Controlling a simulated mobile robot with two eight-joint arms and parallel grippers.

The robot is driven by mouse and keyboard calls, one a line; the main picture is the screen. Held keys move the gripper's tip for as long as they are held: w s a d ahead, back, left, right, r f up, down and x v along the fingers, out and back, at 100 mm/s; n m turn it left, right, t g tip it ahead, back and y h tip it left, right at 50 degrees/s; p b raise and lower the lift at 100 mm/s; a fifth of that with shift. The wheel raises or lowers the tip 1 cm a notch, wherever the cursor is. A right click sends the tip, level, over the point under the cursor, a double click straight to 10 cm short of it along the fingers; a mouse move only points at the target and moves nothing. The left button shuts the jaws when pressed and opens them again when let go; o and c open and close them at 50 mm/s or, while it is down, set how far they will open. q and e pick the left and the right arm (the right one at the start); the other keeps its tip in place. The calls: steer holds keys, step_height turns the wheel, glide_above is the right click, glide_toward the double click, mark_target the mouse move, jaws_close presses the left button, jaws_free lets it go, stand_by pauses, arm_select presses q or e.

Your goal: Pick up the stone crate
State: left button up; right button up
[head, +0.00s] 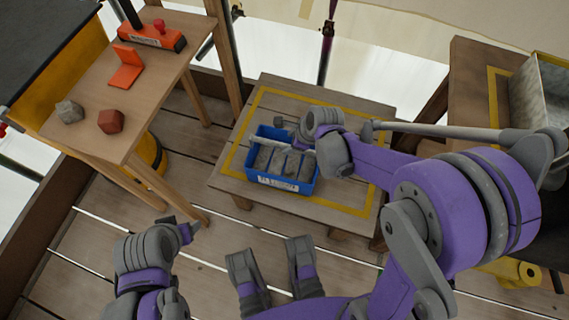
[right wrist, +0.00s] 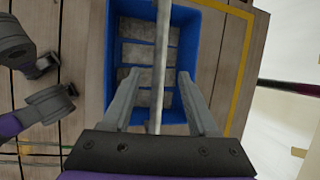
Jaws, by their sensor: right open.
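The stone crate (head: 281,184) is a blue open box with a pale label on its front, standing on a low wooden table. It holds several grey stone blocks, and a pale bar handle (head: 264,139) runs across its top. The crate's blue wall also shows in the right wrist view (right wrist: 188,45). My right gripper (head: 294,143) is over the crate. In the right wrist view its open fingers (right wrist: 158,74) lie on either side of the bar handle (right wrist: 162,40), with gaps visible. My left gripper (head: 187,231) is low at the left, away from the crate; its fingers are unclear.
The low table (head: 228,170) has a yellow border and free room around the crate. A higher bench (head: 165,75) at left holds an orange bracket (head: 126,66), a red block (head: 111,121), a grey stone (head: 69,112) and an orange tool box (head: 152,38). Another table (head: 470,75) stands right.

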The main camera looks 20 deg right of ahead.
mark_target(286, 146)
steer(key=b+x, duration=0.2)
steer(key=x, duration=0.4)
steer(key=shift+s+d+f, duration=0.1)
steer(key=shift+d+f, duration=0.05)
steer(key=shift+f, duration=0.05)
jaws_close()
steer(key=shift+r, duration=0.1)
stand_by(1.1)
